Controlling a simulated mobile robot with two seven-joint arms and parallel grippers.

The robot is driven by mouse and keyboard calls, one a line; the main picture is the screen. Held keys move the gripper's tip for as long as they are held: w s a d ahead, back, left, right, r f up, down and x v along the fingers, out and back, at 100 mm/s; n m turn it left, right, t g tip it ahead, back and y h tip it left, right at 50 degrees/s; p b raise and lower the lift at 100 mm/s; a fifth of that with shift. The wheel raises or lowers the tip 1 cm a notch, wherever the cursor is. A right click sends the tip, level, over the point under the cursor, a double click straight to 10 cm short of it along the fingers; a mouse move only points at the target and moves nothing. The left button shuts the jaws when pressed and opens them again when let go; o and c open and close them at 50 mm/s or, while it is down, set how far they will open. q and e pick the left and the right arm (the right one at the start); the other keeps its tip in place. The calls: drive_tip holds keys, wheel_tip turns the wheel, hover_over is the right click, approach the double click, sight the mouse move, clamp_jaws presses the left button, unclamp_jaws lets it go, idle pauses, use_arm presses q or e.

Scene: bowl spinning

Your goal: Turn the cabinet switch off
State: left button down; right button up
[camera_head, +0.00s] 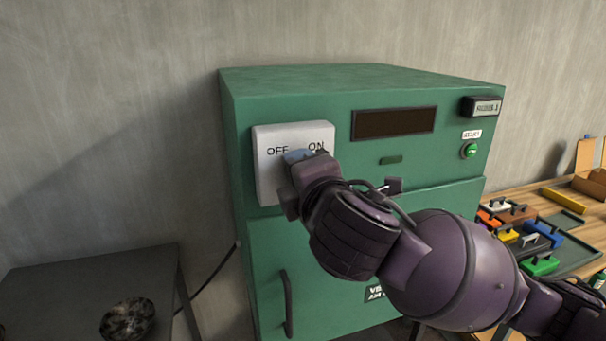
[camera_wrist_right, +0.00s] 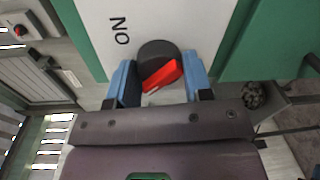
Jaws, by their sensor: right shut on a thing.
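The green cabinet (camera_head: 360,240) stands against the wall, with a white switch plate (camera_head: 268,180) marked OFF on the left and ON on the right. My right gripper (camera_head: 303,157) reaches in from the right and is at the plate, just below the labels, hiding the knob in the head view. In the right wrist view, the switch knob (camera_wrist_right: 163,75), black with a red bar, sits between the blue fingers of the right gripper (camera_wrist_right: 158,64). The right gripper is shut on the knob. The red bar is tilted in this view. My left gripper is not in view.
A dark side table (camera_head: 75,280) with a dark speckled bowl (camera_head: 128,319) stands at the left. The cabinet has a dark display (camera_head: 394,122) and a green button (camera_head: 469,151).

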drive_tip(key=shift+r, duration=0.2)
drive_tip(key=o, duration=0.7)
drive_tip(key=shift+o, duration=1)
drive_tip(key=shift+f, duration=0.1)
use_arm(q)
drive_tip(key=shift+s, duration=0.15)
use_arm(e)
drive_tip(key=shift+f, duration=0.1)
